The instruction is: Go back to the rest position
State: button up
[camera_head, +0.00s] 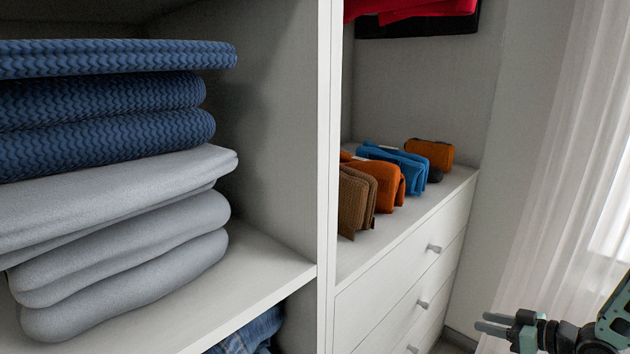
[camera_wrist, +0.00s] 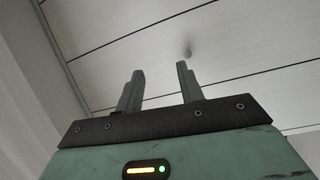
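My gripper (camera_head: 492,323) shows at the lower right of the head view, to the right of the drawers and in front of the curtain. Its two fingers point left and stand apart with nothing between them. In the wrist view my gripper (camera_wrist: 160,84) is also open and empty. A white drawer front with a small round knob (camera_wrist: 188,53) lies beyond the fingertips there. The fingers look clear of it, though the exact distance cannot be told.
White shelving (camera_head: 328,180) holds folded blue (camera_head: 110,110) and grey (camera_head: 120,235) textiles at left. Brown (camera_head: 356,200), orange (camera_head: 392,180) and blue (camera_head: 405,170) folded items stand on the drawer unit (camera_head: 400,285). A curtain (camera_head: 560,180) hangs at right. Jeans (camera_head: 250,335) lie below.

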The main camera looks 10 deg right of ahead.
jog(key=w+a+r+m+g+h, duration=0.1)
jog(key=w+a+r+g+h, duration=0.1)
jog(key=w+r+g+h, duration=0.35)
jog(key=s+a+r+m+h, duration=0.3)
jog(key=s+a+r, duration=0.5)
jog(key=r, duration=0.4)
jog(key=s+a+r+n+g+y, duration=0.1)
jog(key=s+a+r+n+g, duration=0.2)
jog(key=s+a, duration=0.9)
jog(key=s+a+r+n+g, duration=0.3)
jog(key=s+a, duration=0.8)
jog(key=a, duration=0.2)
notch_tip(320, 180, up, 32)
jog(key=p, duration=3.2)
jog(key=shift+a+f, duration=0.15)
